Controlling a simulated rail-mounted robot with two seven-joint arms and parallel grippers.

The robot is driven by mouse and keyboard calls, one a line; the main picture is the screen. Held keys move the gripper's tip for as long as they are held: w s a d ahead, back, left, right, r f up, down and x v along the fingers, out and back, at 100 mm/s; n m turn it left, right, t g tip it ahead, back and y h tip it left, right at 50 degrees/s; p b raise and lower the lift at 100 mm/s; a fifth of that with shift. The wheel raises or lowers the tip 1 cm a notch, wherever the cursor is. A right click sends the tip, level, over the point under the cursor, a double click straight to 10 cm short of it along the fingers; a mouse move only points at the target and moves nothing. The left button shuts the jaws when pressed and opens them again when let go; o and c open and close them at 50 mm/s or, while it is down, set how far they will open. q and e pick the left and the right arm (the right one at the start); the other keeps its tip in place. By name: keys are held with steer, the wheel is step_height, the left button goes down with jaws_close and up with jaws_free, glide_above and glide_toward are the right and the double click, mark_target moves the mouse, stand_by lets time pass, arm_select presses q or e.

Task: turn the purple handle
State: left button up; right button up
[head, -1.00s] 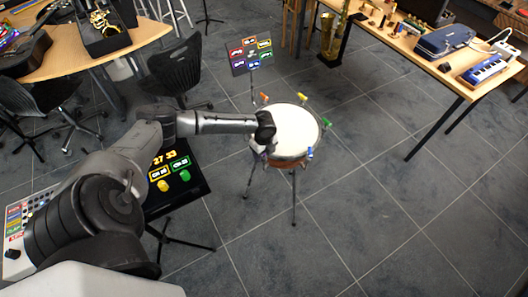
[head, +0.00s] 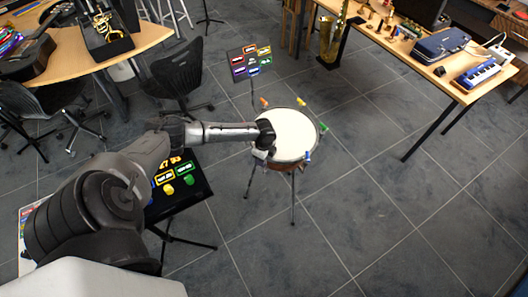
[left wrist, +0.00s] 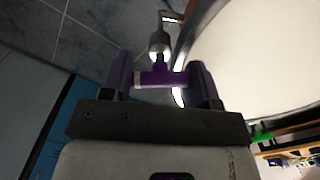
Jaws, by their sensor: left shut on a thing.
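The purple handle (left wrist: 158,78) is a short T-shaped bar on the rim of a round drum (head: 292,132) with a white skin. In the left wrist view it lies crosswise between the two fingers of my left gripper (left wrist: 160,80), which is shut on it. In the head view my left gripper (head: 261,152) is at the drum's near left edge and hides the purple handle. The white drum skin (left wrist: 255,50) fills the upper right of the left wrist view. My right gripper is not in view.
Orange (head: 264,102), yellow (head: 301,102), green (head: 323,127) and blue (head: 308,155) handles stand around the rim. A sign with coloured labels (head: 249,63) stands behind the drum. A black panel (head: 190,195) stands under my left arm. Floor right of the drum is clear.

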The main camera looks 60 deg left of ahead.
arm_select(q)
steer(key=n+p, duration=0.1)
steer(key=n, duration=0.1)
steer(key=n+p, duration=0.1)
steer(key=p, duration=0.1)
steer(key=n+p, duration=0.2)
steer(key=shift+r+n, duration=0.25)
steer(key=shift+n, duration=0.05)
steer(key=n+p, duration=0.2)
steer(key=n, duration=0.2)
steer(key=shift+f+p, duration=0.1)
steer(key=shift+p, duration=0.25)
steer(key=shift+n+p, duration=0.3)
steer(key=shift+n, duration=0.4)
steer(key=shift+f+n, duration=0.1)
steer(key=shift+n, duration=0.2)
steer(key=o, duration=0.8)
steer(key=shift+o, duration=0.2)
